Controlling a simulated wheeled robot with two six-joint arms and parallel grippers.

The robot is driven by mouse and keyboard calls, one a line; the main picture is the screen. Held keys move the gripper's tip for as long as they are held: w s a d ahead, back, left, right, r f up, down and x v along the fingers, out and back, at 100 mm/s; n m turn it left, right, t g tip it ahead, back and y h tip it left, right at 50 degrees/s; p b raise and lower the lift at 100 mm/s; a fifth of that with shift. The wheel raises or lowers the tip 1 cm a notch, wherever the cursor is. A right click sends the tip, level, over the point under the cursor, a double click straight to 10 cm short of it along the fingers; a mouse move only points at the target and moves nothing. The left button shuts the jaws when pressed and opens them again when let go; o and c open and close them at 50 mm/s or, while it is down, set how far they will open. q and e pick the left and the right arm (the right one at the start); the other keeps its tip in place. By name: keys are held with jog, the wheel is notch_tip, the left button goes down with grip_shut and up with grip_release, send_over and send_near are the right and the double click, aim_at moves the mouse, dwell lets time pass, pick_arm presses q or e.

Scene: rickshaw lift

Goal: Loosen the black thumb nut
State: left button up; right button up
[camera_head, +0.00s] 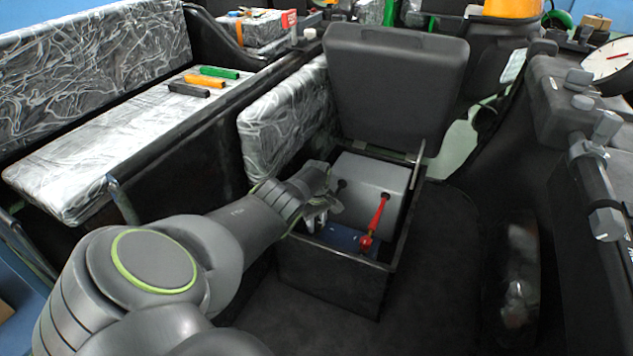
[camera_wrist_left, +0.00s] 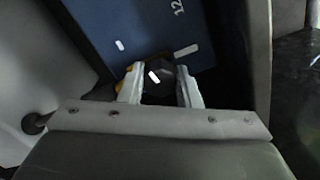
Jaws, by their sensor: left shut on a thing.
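My left gripper (camera_head: 315,217) reaches from the left into an open black box (camera_head: 335,285). It also shows in the left wrist view (camera_wrist_left: 160,86), with its two pale fingers on either side of a dark, faceted thumb nut (camera_wrist_left: 157,76). The fingers are shut on this nut. The nut sits beside the edge of a blue battery (camera_wrist_left: 135,28) with white "12" lettering. In the head view the battery (camera_head: 345,238) lies low in the box, and my gripper hides the nut. My right gripper is not in view.
The box's dark lid (camera_head: 395,75) stands open behind it. A grey unit (camera_head: 375,180) fills the back of the box, with a red-handled part (camera_head: 377,215) in front. Green, orange and black sticks (camera_head: 205,80) lie on the patterned seat (camera_head: 110,150). Dark floor is clear right of the box.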

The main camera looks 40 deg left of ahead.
pick_arm(q)
jog(key=n, duration=0.4)
jog(key=shift+w, duration=0.1)
jog(key=shift+n, duration=1.1)
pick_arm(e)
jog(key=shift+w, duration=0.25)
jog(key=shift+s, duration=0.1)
pick_arm(q)
jog(key=o, duration=1)
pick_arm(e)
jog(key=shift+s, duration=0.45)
